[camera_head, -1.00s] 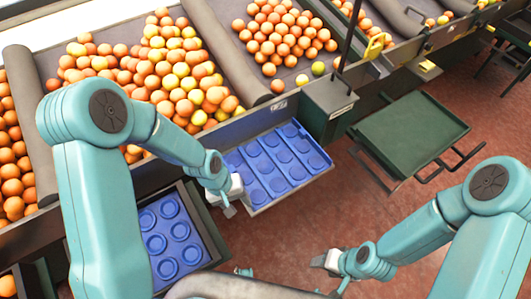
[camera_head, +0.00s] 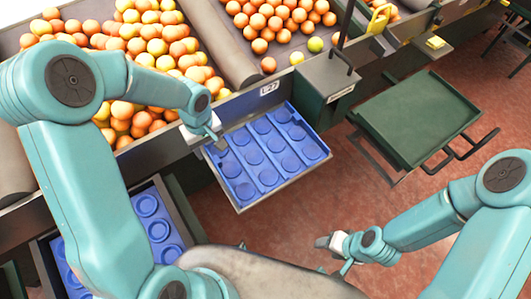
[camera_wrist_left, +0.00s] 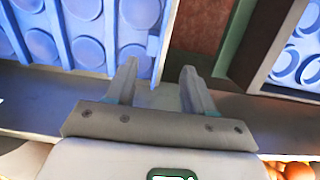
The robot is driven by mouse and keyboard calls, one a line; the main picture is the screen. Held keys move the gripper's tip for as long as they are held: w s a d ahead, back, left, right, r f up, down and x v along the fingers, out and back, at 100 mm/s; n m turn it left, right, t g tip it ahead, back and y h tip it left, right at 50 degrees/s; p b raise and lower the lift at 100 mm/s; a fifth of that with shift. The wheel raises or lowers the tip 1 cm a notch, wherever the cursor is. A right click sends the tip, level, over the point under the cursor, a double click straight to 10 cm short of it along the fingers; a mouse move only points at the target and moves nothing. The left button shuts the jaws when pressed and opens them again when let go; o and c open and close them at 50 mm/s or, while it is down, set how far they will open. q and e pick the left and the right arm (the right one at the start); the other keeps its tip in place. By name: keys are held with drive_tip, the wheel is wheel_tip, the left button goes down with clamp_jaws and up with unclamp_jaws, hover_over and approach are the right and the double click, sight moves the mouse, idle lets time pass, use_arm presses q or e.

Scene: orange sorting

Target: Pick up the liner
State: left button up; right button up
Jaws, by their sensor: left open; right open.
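A blue liner (camera_head: 262,155) with rows of round cups lies flat on a tray under the sorting line. A second blue liner (camera_head: 158,228) lies in a dark crate at the lower left, partly hidden by my left arm. My left gripper (camera_head: 218,143) is open at the upper left corner of the first liner. In the left wrist view, its fingers (camera_wrist_left: 158,72) point towards the edge of a blue liner (camera_wrist_left: 85,30), which appears to run between them; contact cannot be told. My right gripper (camera_head: 328,250) is open and empty over the floor.
Bins of oranges (camera_head: 160,50) stand behind the liner, with a grey box (camera_head: 328,78) at its upper right. A green cart (camera_head: 418,118) stands at the right. The red floor (camera_head: 290,215) in front is clear.

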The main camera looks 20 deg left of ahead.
sight(214, 156)
use_arm(q)
wheel_tip(214, 156, down, 2)
drive_tip(key=shift+d, duration=0.15)
drive_tip(key=f, duration=0.1)
drive_tip(key=f+b, duration=0.1)
drive_tip(key=f, duration=0.1)
drive_tip(key=f+b, duration=0.1)
drive_tip(key=shift+w+d+f, duration=0.1)
drive_tip(key=shift+w+f, duration=0.25)
drive_tip(key=shift+w, duration=0.05)
drive_tip(key=shift+s+r, duration=0.1)
drive_tip(key=shift+c, duration=1.2)
clamp_jaws()
